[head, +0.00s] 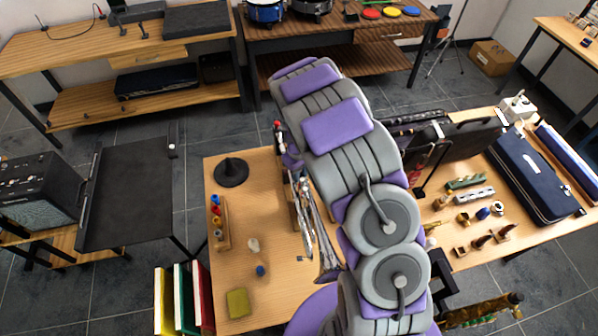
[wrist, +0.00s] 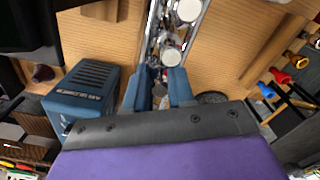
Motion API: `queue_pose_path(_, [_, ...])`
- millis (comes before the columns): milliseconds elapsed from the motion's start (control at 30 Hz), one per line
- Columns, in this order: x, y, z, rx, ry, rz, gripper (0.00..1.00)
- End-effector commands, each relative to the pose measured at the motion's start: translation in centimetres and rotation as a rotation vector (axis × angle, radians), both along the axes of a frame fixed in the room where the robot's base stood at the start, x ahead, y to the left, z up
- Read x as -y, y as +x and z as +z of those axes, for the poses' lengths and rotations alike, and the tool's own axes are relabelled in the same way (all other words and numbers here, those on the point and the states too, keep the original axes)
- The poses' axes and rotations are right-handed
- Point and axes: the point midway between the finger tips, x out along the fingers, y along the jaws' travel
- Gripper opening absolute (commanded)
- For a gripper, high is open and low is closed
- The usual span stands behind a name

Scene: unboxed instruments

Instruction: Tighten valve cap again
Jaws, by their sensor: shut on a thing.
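A silver valved instrument (head: 308,218), looking like a trumpet, is upright on the wooden table just left of my arm in the head view. In the wrist view its silver body (wrist: 152,40) runs to the top, with pale round valve tops (wrist: 171,57) on it. My gripper (wrist: 160,90) has its blue fingers at the lower end of the instrument, closed around a small dark grey piece (wrist: 159,89), which appears to be the valve cap. The fingers hide most of it, so I cannot tell how its thread sits. In the head view my arm hides the gripper.
A blue box (wrist: 85,88) stands close left of my fingers in the wrist view. On the table are a black round base (head: 231,173), a rack of small coloured bottles (head: 218,222) and a yellow-green cloth (head: 237,303). A blue case (head: 540,175) lies far right.

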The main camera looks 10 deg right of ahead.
Motion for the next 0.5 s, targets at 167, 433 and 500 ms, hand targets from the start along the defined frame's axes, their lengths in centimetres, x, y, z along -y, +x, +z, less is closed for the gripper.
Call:
queue_pose_path(167, [-0.01,0.00,0.00,0.000,0.000,0.000,0.01])
queue_pose_path(433, [0.00,-0.01,0.01,0.000,0.000,-0.005,0.01])
queue_pose_path(500, [0.01,-0.02,0.04,-0.001,0.000,-0.036,0.01])
